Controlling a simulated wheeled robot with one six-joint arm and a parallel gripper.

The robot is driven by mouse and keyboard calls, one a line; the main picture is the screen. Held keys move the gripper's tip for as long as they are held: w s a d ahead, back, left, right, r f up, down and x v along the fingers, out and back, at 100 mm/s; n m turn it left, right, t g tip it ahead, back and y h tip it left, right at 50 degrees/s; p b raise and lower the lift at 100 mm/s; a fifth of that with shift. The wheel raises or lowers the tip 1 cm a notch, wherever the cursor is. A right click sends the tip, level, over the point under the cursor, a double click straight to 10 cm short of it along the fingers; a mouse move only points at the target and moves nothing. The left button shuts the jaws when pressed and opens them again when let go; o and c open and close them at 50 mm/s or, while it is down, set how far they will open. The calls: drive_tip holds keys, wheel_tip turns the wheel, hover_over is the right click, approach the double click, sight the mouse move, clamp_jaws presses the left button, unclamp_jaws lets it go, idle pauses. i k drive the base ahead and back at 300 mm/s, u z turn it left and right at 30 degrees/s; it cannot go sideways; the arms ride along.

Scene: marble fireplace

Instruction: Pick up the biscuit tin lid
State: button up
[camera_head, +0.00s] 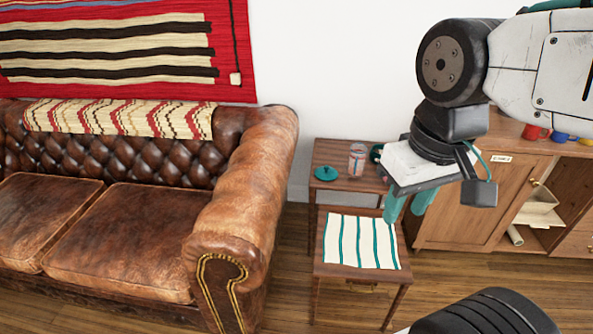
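A teal round lid with a small knob (327,173) lies flat on the wooden side table (328,152) between the sofa and the cabinet. It looks like the biscuit tin lid. My gripper (406,207) hangs to the right of the lid and nearer the camera, with its two teal fingers pointing down. The fingers are apart, with nothing visible between them. The lid is in full view, and my gripper is clear of it.
A clear jar (357,160) stands right of the lid, with a dark teal object (376,153) partly hidden behind my arm. A lower table in front carries a striped cloth (361,242). A leather sofa (243,205) stands left, a wooden cabinet (478,205) right.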

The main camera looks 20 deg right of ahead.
sight(325, 173)
drive_tip(key=z, duration=0.25)
drive_tip(key=i, duration=0.9)
drive_tip(key=z, duration=0.6)
